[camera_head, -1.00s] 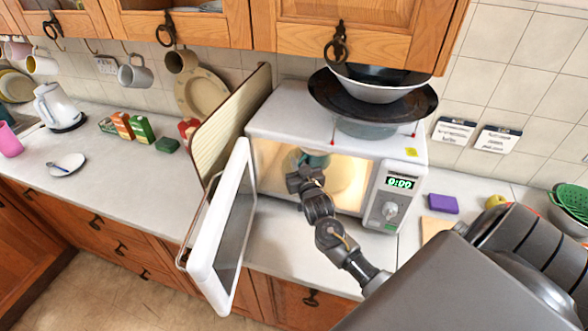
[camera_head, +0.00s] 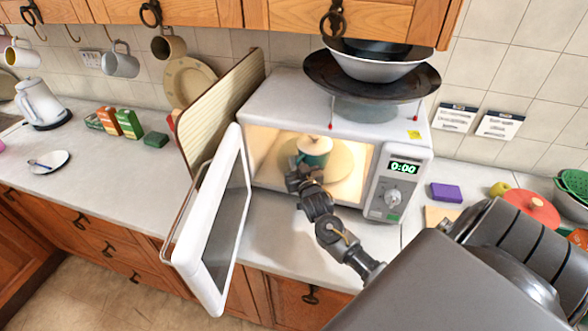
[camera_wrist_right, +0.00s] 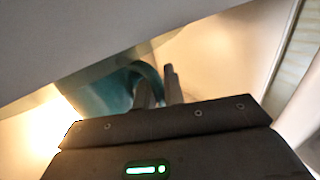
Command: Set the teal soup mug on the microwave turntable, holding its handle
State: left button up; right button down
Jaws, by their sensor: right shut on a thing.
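The teal soup mug (camera_head: 314,151) is inside the lit microwave (camera_head: 270,112), over the pale round turntable (camera_head: 342,163); I cannot tell if its base touches. A pale lid-like top shows on it in the head view. My right gripper (camera_head: 296,172) reaches in through the open front and is shut on the mug's handle. In the right wrist view the fingers (camera_wrist_right: 158,88) close around the teal handle (camera_wrist_right: 148,76) beside the mug body (camera_wrist_right: 100,92); the microwave's edge hides part of the mug. My left gripper is not in view.
The microwave door (camera_head: 215,230) stands open at the left, near a ribbed board (camera_head: 225,105). A dark pan with bowls (camera_head: 372,85) is stacked on top. A purple block (camera_head: 446,192) lies on the counter to the right. The counter left of the door has free room.

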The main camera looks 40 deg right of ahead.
jog(key=shift+d+f, duration=0.15)
jog(key=shift+f, duration=0.05)
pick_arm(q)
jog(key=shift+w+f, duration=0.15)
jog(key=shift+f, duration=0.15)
pick_arm(e)
jog(key=shift+w, duration=0.15)
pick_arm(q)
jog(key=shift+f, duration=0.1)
